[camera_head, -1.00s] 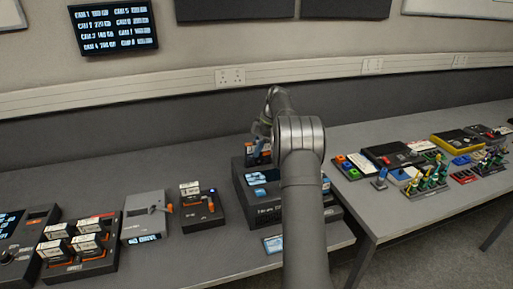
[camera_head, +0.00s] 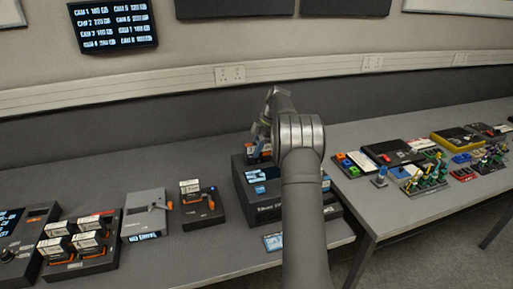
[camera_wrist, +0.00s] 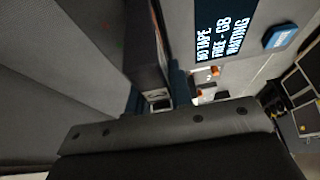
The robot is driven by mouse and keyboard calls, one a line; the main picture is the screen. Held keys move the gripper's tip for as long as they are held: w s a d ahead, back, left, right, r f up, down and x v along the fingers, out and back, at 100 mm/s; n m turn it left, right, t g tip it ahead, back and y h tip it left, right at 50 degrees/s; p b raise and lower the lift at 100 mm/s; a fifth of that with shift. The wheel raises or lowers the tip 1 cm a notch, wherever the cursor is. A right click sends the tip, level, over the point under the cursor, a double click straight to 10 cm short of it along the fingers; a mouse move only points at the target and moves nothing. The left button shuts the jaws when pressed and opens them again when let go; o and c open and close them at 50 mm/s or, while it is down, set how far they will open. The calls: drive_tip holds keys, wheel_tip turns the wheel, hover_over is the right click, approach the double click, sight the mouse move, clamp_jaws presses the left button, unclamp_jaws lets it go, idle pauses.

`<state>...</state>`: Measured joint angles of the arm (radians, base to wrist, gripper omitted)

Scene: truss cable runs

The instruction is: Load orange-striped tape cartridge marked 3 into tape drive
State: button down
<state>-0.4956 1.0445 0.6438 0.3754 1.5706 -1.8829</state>
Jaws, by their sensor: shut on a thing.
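The tape drive (camera_head: 262,205) is a dark box with a small blue-lit screen, standing near the right end of the left bench. My gripper (camera_head: 260,141) is above the drive's back part and shut on a tape cartridge (camera_head: 253,153), dark with orange and white showing. The cartridge also shows as a dark box in the wrist view (camera_wrist: 125,40).
Left of the drive stand a black unit (camera_head: 202,210) with a white-labelled cartridge, a grey lever box (camera_head: 146,222) and a rack (camera_head: 80,268) holding several cartridges. The right bench (camera_head: 375,225) carries many small parts. Bench behind the left units is clear.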

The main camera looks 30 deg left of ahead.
drive_tip(key=shift+f, duration=1.55)
drive_tip(key=c, duration=0.9)
unclamp_jaws()
drive_tip(key=shift+r, duration=3.75)
drive_tip(key=shift+f, duration=3.8)
drive_tip(key=shift+r, duration=0.15)
